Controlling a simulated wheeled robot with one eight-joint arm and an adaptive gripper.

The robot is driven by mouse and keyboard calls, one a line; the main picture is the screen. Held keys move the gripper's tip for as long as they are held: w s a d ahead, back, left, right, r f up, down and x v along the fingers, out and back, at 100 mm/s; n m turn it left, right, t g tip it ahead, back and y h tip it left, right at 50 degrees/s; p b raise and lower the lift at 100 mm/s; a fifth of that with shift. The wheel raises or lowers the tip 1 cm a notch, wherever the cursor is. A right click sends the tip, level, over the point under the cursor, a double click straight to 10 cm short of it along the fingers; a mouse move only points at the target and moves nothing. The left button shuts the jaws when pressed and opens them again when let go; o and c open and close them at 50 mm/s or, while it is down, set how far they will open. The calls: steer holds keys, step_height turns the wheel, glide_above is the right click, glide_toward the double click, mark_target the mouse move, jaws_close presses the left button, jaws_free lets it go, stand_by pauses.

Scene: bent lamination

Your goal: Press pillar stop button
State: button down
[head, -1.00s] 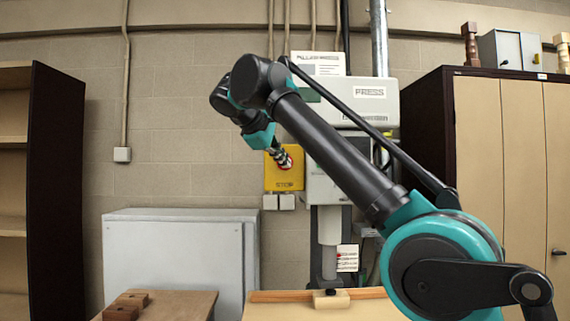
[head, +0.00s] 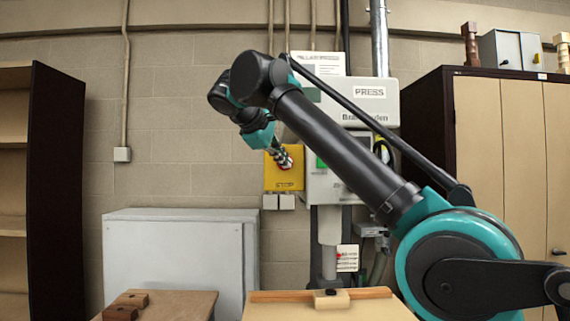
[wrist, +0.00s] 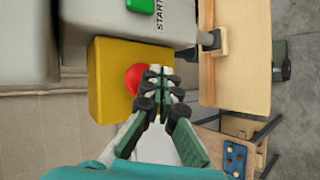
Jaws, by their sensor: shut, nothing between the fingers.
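The stop button is a red dome (wrist: 134,77) on a yellow box (wrist: 106,103) in the wrist view. In the head view the yellow box (head: 271,182), marked STOP, hangs on the wall at the left of the press (head: 370,103), and the red button is mostly hidden behind my gripper. My gripper (head: 287,163) is shut and empty, with its tips in front of the button. In the wrist view my gripper's fingertips (wrist: 155,76) overlap the button's right edge. I cannot tell whether they touch it.
A green start button (wrist: 141,5) is on the press, above the yellow box in the wrist view. A grey cabinet (head: 175,258) stands below left. A wooden bench (head: 370,309) is below the press. A tall cabinet (head: 500,150) stands right.

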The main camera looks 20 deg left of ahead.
steer(key=s, duration=0.1)
steer(key=s+d, duration=0.1)
steer(key=s, duration=0.2)
steer(key=shift+s+d, duration=0.25)
steer(key=shift+s, duration=0.15)
stand_by(0.7)
